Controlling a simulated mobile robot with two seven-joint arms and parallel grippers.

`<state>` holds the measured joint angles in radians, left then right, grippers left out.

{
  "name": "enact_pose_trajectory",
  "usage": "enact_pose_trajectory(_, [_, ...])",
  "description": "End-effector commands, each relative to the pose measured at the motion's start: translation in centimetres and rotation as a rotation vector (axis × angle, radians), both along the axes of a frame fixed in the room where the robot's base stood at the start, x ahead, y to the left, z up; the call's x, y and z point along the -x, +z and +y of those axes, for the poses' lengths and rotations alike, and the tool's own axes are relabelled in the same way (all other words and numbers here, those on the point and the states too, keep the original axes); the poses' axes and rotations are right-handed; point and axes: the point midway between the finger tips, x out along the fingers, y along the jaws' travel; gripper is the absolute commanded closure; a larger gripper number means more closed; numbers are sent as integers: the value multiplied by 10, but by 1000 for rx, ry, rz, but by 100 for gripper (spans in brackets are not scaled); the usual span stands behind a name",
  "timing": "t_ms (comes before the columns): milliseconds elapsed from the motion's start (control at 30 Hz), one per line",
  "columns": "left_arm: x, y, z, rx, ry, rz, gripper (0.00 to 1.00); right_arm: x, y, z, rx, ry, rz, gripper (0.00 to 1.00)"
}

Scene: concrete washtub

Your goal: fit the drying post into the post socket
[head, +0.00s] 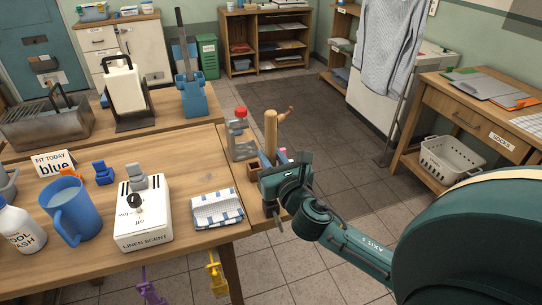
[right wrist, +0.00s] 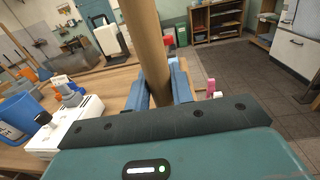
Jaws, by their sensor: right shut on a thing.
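The post's lower end is hidden by the gripper. I cannot clearly pick out the post socket. A small blue fitting (head: 103,174) stands beside a card (head: 53,163) reading "FIT TODAY blue". My left gripper is not in view.
A white "LINEN SCENT" box (head: 145,218), blue mug (head: 70,213) and checked cloth (head: 215,209) occupy the table. Floor (head: 315,140) beyond the right edge is open.

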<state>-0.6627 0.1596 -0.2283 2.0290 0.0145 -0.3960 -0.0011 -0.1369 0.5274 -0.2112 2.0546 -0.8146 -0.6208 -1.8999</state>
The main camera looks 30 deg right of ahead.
Motion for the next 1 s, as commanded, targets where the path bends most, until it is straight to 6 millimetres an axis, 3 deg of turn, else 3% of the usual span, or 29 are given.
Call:
enact_pose_trajectory(400, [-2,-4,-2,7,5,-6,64,0,-11,0,-1,0,0,100])
enact_pose_trajectory(433, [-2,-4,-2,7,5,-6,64,0,-11,0,-1,0,0,76])
enact_pose_trajectory(700, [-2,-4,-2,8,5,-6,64,0,-10,0,-1,0,0,54])
enact_pose_trajectory(1000, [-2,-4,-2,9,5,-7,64,0,-11,0,-1,0,2,52])
